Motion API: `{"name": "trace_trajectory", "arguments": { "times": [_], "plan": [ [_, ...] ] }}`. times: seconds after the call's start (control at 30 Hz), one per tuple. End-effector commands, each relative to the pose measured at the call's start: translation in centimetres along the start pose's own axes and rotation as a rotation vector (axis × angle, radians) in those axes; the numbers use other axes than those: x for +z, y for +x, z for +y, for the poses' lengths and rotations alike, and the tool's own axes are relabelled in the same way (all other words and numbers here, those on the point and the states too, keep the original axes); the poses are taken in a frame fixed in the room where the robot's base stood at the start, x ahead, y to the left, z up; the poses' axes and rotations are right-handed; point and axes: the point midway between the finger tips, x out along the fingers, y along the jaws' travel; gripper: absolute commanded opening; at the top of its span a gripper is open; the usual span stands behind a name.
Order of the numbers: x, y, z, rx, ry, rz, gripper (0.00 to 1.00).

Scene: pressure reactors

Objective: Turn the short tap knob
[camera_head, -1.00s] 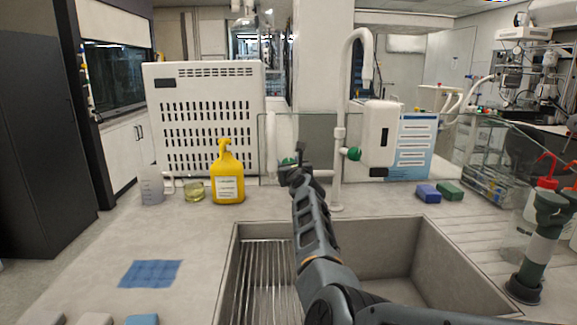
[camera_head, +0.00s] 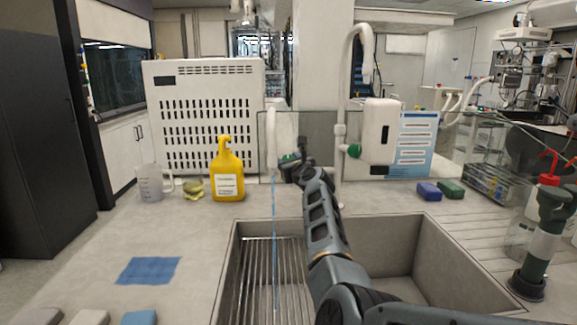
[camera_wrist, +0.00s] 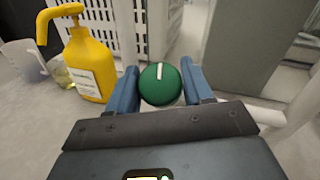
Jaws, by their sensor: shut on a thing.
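The short tap knob is a round green knob with a white bar mark; in the wrist view the green knob (camera_wrist: 160,84) sits between the two blue fingers of my gripper (camera_wrist: 162,88). The fingers are shut on its sides. In the head view my gripper (camera_head: 291,166) reaches the knob at the back of the sink, and the knob is mostly hidden there. The short white spout (camera_head: 272,135) stands just left of it. A thin blue stream of water (camera_head: 274,230) falls from this spout into the sink (camera_head: 390,240).
A tall white tap (camera_head: 341,110) with another green knob (camera_head: 353,151) stands right of my gripper. A yellow pump bottle (camera_head: 227,175), a beaker (camera_head: 151,184) and a small flask (camera_head: 193,189) stand left. Blue and green sponges (camera_head: 450,189) lie right. The left counter holds a blue cloth (camera_head: 149,270).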

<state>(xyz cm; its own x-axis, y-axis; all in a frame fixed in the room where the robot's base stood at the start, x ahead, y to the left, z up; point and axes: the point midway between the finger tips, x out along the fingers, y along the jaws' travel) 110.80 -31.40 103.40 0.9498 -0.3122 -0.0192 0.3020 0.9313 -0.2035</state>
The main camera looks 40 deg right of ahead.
Motion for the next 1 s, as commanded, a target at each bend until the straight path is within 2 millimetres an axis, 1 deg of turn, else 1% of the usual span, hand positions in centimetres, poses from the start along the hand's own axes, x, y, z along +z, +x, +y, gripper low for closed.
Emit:
{"name": "trace_trajectory", "arguments": {
  "times": [0.03, 0.6, 0.8, 1.0],
  "plan": [
    [-0.39, -0.01, -0.18, 0.026, -0.020, -0.001, 0.20],
    [-0.01, 0.01, -0.07, 0.442, -0.324, 0.000, 0.20],
    [-0.05, -0.01, 0.00, 0.550, -0.403, 0.001, 0.20],
    [-0.09, -0.03, 0.07, 0.620, -0.454, 0.001, 0.20]
  ]
}}
